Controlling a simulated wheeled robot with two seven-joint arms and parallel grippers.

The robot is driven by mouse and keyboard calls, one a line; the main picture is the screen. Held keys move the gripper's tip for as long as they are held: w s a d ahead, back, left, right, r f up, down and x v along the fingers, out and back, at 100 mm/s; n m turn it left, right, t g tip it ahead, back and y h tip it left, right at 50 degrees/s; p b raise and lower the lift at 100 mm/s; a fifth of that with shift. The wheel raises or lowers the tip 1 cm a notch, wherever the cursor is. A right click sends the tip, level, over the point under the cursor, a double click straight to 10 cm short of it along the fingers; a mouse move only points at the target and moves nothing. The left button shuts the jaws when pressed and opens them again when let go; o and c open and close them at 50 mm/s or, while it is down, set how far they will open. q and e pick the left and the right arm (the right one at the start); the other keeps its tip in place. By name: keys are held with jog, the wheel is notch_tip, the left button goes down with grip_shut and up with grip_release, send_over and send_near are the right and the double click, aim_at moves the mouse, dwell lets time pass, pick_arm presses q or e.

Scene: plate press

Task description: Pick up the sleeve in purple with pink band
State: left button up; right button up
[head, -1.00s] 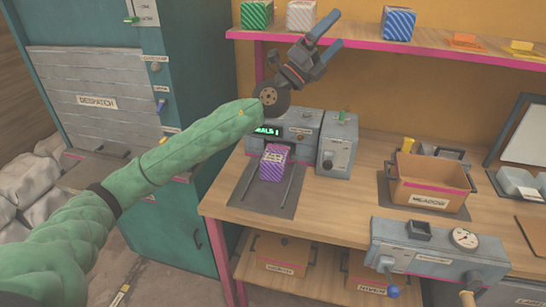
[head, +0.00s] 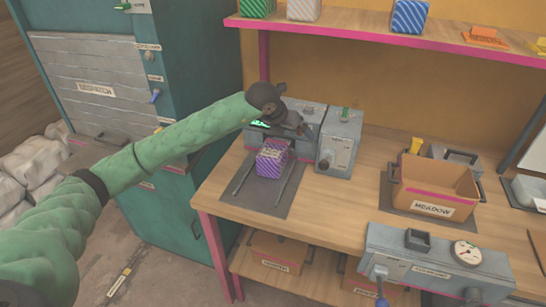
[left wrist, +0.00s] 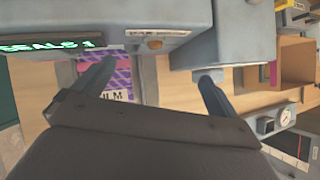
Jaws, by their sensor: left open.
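The purple striped sleeve with a pink band (head: 271,162) stands on a dark mat in front of the grey seal machine. In the left wrist view the sleeve (left wrist: 120,84) shows partly behind one finger, its label partly readable. My left gripper (head: 300,132) is above and just behind the sleeve, close to the machine's front. In the left wrist view its two fingers (left wrist: 155,82) are wide apart with nothing between them in their grip. Whether a finger touches the sleeve or machine cannot be told. My right gripper is not in view.
The grey seal machine (head: 300,113) with a green display and a grey box (head: 339,143) stand right behind the mat (head: 266,200). A MEADOW crate (head: 436,187) is to the right. A gauge unit (head: 438,262) is at the front. A pink-edged shelf (head: 380,36) holds striped boxes above.

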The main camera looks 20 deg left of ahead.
aim_at(273, 149)
pick_arm(q)
jog(key=s+a+y, duration=0.1)
jog(key=a, duration=0.1)
jog(key=a+f+n+g+y, duration=0.1)
jog(key=a, duration=0.1)
jog(key=s+a+f+n+y, duration=0.1)
jog(key=shift+s+a+f+g+y, duration=0.2)
jog(key=shift+s+a+g+y, duration=0.1)
jog(key=shift+a+y, duration=0.1)
jog(key=shift+n, duration=0.4)
jog(key=shift+p+x, duration=0.5)
jog(key=shift+x, duration=0.85)
jog(key=x, duration=0.1)
jog(key=p+x, duration=0.1)
jog(key=x, duration=0.1)
jog(key=p+x, duration=0.1)
jog(key=shift+a+f, duration=0.25)
jog(key=shift+a, duration=0.05)
jog(key=shift+f+p, duration=0.35)
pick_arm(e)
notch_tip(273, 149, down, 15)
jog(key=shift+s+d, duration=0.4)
pick_arm(q)
jog(key=shift+f+b, duration=0.2)
jog(key=shift+b, duration=0.4)
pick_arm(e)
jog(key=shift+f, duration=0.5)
pick_arm(q)
jog(key=c, duration=1.3)
